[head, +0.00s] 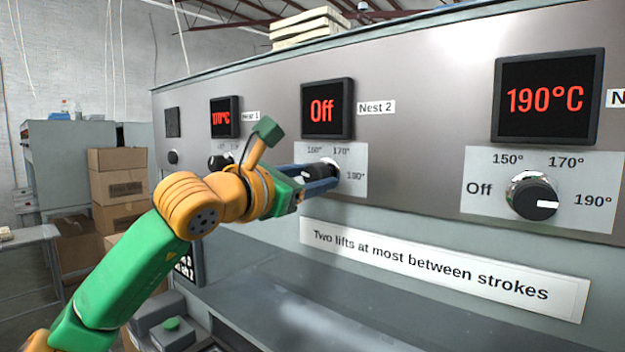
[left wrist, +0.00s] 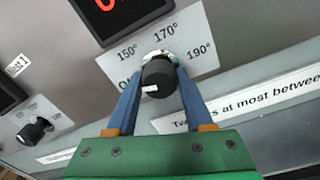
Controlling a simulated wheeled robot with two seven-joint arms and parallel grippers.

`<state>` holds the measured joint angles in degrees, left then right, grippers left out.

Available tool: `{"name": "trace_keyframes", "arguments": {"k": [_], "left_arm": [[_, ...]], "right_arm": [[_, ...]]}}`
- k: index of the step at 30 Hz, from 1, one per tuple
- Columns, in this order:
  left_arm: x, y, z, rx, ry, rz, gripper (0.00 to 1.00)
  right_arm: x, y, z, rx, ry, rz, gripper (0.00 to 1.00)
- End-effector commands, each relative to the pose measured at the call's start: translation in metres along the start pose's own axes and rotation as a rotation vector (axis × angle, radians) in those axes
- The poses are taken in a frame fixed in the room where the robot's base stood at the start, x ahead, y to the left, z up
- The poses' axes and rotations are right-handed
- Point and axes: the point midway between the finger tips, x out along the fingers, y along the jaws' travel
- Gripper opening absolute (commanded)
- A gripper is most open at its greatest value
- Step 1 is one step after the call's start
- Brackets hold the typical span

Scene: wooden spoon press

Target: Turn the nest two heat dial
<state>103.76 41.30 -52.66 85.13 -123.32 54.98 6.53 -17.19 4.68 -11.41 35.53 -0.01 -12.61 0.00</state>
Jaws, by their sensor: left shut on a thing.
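The nest two heat dial (head: 318,171) is a black knob on a pale scale plate below a display (head: 325,108) reading "Off" in red, beside a "Nest 2" label. My left gripper (head: 322,173) reaches in from the left and is shut on this dial, with its blue fingers on either side. In the left wrist view the dial (left wrist: 158,82) sits between the fingers (left wrist: 158,76). Its white mark faces the lower left, toward the partly hidden "Off" label. The 150°, 170° and 190° labels show there. My right gripper is not in view.
At right a third dial (head: 534,196) points to 190° below a display (head: 547,98) reading 190°C. The Nest 1 dial (left wrist: 34,130) is to the left. A notice strip (head: 440,270) runs below. Cardboard boxes (head: 118,187) stand at far left.

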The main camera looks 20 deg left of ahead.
Motion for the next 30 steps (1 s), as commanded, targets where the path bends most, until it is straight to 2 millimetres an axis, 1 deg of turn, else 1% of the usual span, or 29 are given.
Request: {"name": "trace_keyframes", "arguments": {"k": [13,30], "left_arm": [[-0.0006,0.0016,0.0024,0.419,-0.024,0.007,0.00],[-0.0008,0.0027,0.0043,0.961,-0.047,0.013,0.00]], "right_arm": [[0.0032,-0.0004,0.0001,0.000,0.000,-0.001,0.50],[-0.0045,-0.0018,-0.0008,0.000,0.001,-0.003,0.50]]}}
